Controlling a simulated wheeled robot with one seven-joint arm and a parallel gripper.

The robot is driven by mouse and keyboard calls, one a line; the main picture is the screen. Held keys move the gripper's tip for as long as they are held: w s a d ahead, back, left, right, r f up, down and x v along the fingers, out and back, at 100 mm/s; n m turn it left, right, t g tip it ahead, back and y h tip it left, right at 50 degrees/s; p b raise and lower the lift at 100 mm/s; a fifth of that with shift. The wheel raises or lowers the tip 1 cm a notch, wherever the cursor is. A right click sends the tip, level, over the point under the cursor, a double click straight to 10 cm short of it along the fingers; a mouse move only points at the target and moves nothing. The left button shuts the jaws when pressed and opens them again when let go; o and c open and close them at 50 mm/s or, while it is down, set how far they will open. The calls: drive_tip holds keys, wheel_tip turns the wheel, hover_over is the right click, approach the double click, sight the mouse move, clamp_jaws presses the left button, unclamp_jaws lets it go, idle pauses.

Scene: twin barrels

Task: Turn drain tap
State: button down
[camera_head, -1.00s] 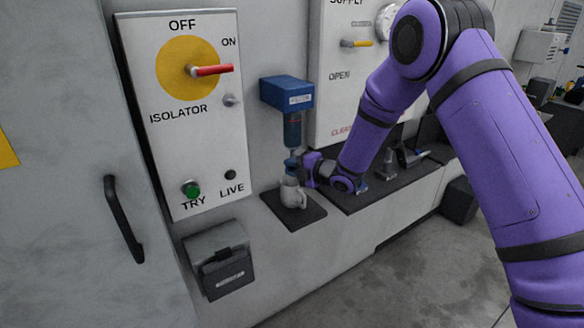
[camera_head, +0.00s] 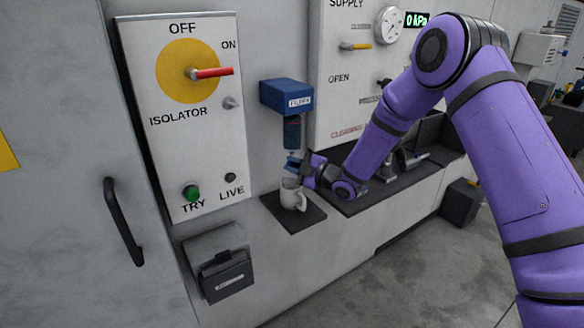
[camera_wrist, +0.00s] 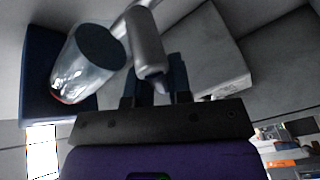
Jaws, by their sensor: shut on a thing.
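The blue-headed filter (camera_head: 287,95) is fixed to the wall, with its bowl (camera_head: 292,133) hanging below it. In the wrist view the clear bowl (camera_wrist: 85,68) is at the left. A grey rounded tap handle (camera_wrist: 146,45) comes down between my fingers there. My gripper (camera_head: 292,163) is just under the bowl in the head view. In the wrist view my gripper (camera_wrist: 156,85) is shut on the tap handle. The tap itself is too small to make out in the head view. A pale mug (camera_head: 292,196) stands upright below my gripper.
The mug stands on a dark mat (camera_head: 312,213) on the ledge. The isolator panel (camera_head: 195,150) with its red lever (camera_head: 212,72) is to the left. The supply panel (camera_head: 345,95) is behind my arm, its display (camera_head: 416,19) reading 0 kPa. Dark fittings (camera_head: 405,158) stand right.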

drive_tip(key=shift+w+d+r+m+t+y, duration=0.15)
drive_tip(key=shift+m+t+y, duration=0.1)
drive_tip(key=shift+m, duration=0.55)
drive_tip(key=shift+d+r+m+t+y, duration=0.15)
drive_tip(key=shift+m+t+y, duration=0.1)
drive_tip(key=shift+m, duration=0.55)
drive_tip(key=c, duration=1.1)
unclamp_jaws()
drive_tip(key=shift+r, duration=0.15)
